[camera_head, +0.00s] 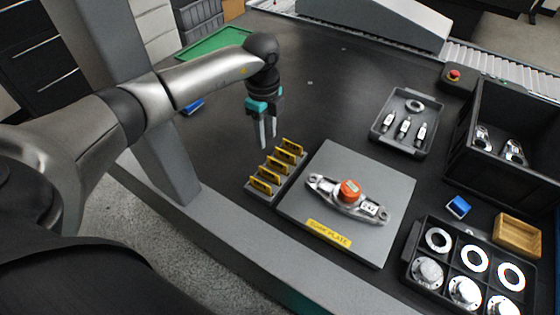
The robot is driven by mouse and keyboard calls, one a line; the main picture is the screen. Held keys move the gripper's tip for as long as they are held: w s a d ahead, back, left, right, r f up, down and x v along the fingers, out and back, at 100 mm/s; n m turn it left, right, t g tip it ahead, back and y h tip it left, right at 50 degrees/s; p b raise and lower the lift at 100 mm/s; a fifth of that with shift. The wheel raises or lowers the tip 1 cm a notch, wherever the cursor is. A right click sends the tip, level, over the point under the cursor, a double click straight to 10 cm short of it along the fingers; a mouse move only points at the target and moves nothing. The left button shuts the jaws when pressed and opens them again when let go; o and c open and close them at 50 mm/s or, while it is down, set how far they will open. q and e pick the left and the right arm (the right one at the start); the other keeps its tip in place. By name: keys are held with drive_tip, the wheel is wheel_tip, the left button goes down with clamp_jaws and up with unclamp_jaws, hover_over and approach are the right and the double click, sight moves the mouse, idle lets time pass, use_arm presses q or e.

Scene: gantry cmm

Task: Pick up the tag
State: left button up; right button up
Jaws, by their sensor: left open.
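Several yellow tags (284,155) stand upright in a small grey rack (265,195) left of the grey work plate (310,197). I cannot tell which one the task means. My left gripper (267,147), with teal parts and grey fingers, points down just behind the rack's far end. It is open, with nothing seen between its fingers. Its fingertips look close to the farthest tag, but I cannot tell the exact gap. My right gripper is not in view.
A grey tray (381,133) with a ring and small tools is behind the plate. A black bin (467,165) and a divided tray (417,250) of rings and discs stand right. A blue block (458,206) and wooden box (517,236) lie nearby.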

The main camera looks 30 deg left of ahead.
use_arm(q)
drive_tip(key=b, duration=0.1)
hover_over(269, 172)
drive_tip(key=f, duration=0.5)
drive_tip(key=shift+w+a+f, duration=0.15)
drive_tip(key=shift+w+a, duration=0.05)
drive_tip(key=shift+a, duration=0.15)
wheel_tip(269, 172, down, 4)
drive_tip(key=shift+f+b, duration=0.1)
drive_tip(key=shift+b, duration=0.45)
drive_tip(key=shift+f, duration=0.4)
drive_tip(key=f, duration=0.2)
drive_tip(key=f+b, duration=0.1)
drive_tip(key=f, duration=0.2)
drive_tip(key=shift+d+b, duration=0.2)
drive_tip(key=shift+b, duration=0.1)
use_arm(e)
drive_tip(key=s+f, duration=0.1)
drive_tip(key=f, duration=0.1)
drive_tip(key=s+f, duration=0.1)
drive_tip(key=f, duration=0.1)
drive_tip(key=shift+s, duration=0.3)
use_arm(q)
drive_tip(key=shift+s+r, duration=0.1)
drive_tip(key=shift+c, duration=0.2)
clamp_jaws()
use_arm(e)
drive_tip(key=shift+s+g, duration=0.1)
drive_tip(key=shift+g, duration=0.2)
